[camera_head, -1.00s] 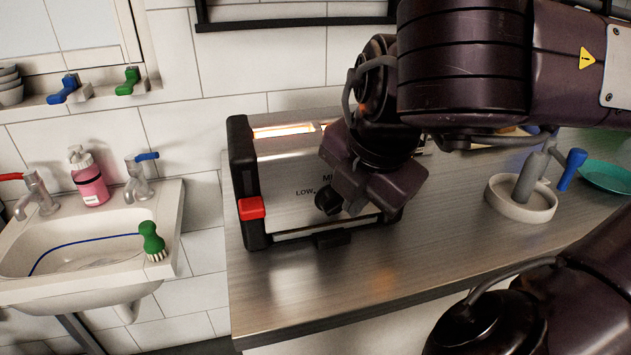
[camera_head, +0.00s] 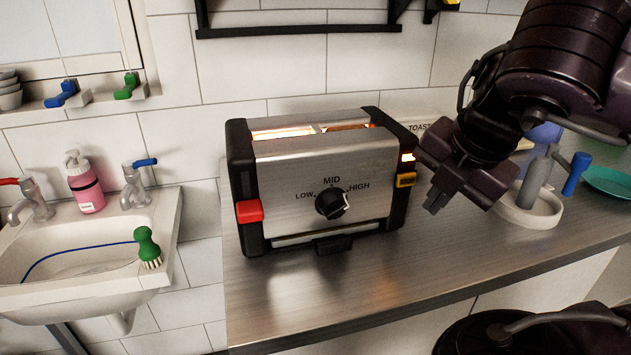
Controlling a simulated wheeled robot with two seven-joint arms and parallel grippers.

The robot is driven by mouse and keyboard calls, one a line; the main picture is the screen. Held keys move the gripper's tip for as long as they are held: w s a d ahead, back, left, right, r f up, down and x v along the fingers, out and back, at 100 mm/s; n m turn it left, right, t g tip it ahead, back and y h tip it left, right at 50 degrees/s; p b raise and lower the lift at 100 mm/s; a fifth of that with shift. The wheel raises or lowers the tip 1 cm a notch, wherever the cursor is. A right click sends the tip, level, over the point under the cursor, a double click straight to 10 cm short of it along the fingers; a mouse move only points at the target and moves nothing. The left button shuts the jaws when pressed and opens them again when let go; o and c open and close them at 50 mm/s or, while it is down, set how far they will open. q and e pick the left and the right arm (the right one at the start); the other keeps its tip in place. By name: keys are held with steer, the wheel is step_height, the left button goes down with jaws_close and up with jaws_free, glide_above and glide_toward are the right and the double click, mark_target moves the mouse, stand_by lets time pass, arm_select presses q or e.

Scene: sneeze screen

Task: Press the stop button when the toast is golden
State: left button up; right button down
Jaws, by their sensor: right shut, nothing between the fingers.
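A silver toaster (camera_head: 290,170) with black ends stands on the steel counter. Its slots (camera_head: 285,131) glow orange on top; the browning of any toast inside cannot be told. A black dial (camera_head: 332,203) sits on its front among LOW, MID and HIGH marks. A red lever (camera_head: 249,211) is low at its left end. My right gripper (camera_head: 434,203) is shut and empty, just right of the toaster's right end, pointing down and left. My left gripper is out of view.
The steel counter (camera_head: 400,268) is clear in front of the toaster. A white round dish (camera_head: 540,212) with a grey upright and blue handle stands right of the gripper, near a teal plate (camera_head: 612,182). A sink (camera_head: 80,245) with a green brush (camera_head: 147,246) lies left.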

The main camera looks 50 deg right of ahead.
steer(key=shift+w+d, duration=0.45)
steer(key=shift+w, duration=0.25)
steer(key=shift+w+d, duration=0.4)
steer(key=shift+w, duration=0.35)
steer(key=shift+w+d, duration=0.45)
steer(key=shift+w, duration=0.25)
steer(key=shift+w+d, duration=0.1)
steer(key=shift+w, duration=0.05)
stand_by(1.0)
steer(key=shift+w+d, duration=0.2)
steer(key=shift+w, duration=0.2)
steer(key=shift+s, duration=0.1)
steer(key=shift+s+a, duration=0.5)
steer(key=shift+s, duration=0.3)
steer(key=shift+s+a, duration=0.55)
steer(key=shift+s, duration=0.3)
steer(key=shift+s+a, duration=0.5)
steer(key=shift+s, duration=0.3)
